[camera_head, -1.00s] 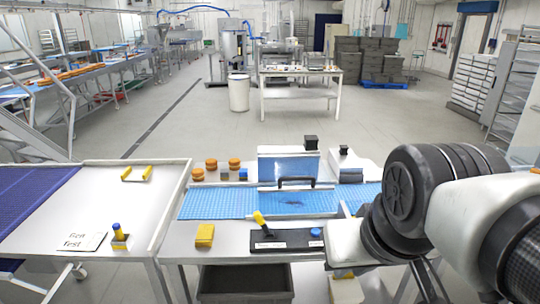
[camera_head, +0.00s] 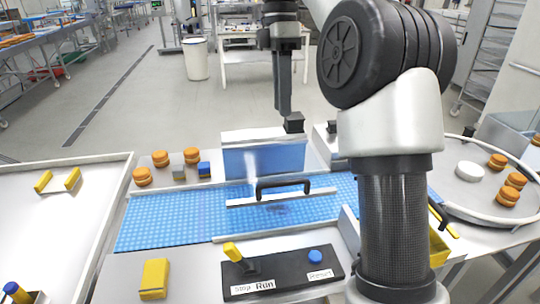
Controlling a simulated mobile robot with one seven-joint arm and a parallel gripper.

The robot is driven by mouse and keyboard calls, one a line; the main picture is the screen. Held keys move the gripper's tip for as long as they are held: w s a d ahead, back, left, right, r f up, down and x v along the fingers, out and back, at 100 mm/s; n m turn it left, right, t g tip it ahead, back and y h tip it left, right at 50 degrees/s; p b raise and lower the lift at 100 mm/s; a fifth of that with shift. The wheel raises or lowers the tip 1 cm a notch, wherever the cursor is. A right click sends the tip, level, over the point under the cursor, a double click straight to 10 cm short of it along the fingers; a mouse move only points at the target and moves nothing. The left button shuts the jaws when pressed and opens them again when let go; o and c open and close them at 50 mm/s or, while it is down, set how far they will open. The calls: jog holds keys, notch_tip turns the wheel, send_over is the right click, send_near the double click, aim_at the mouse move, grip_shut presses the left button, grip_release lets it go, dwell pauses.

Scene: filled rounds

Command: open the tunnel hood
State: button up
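The tunnel hood (camera_head: 264,157) straddles the blue conveyor belt (camera_head: 165,219), with a pale upper edge and a see-through bluish panel. A black bar handle (camera_head: 283,185) sits on a pale strip at its front lower edge, low over the belt, so the hood looks down. My gripper (camera_head: 285,118) hangs pointing down, behind and above the handle in the picture, and appears apart from it. Its fingers are seen nearly edge-on, so their gap is unclear. A control box (camera_head: 281,275) in front has a yellow lever at Stop/Run and a blue Reset button.
Several orange-brown filled rounds (camera_head: 160,158) stand behind the belt at left; more lie on a round table (camera_head: 468,196) at right. A yellow block (camera_head: 154,279) lies at front left. My arm hides part of the right side.

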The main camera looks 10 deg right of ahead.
jog(key=s+f+b, duration=0.1)
jog(key=f+b, duration=0.1)
jog(key=f, duration=0.3)
jog(key=s+f+b, duration=0.1)
jog(key=f+b, duration=0.1)
jog(key=f, duration=0.4)
jog(key=s+f+b, duration=0.1)
jog(key=f, duration=0.5)
jog(key=shift+s+b, duration=0.25)
jog(key=shift+b, duration=0.15)
jog(key=shift+c, duration=0.3)
grip_shut()
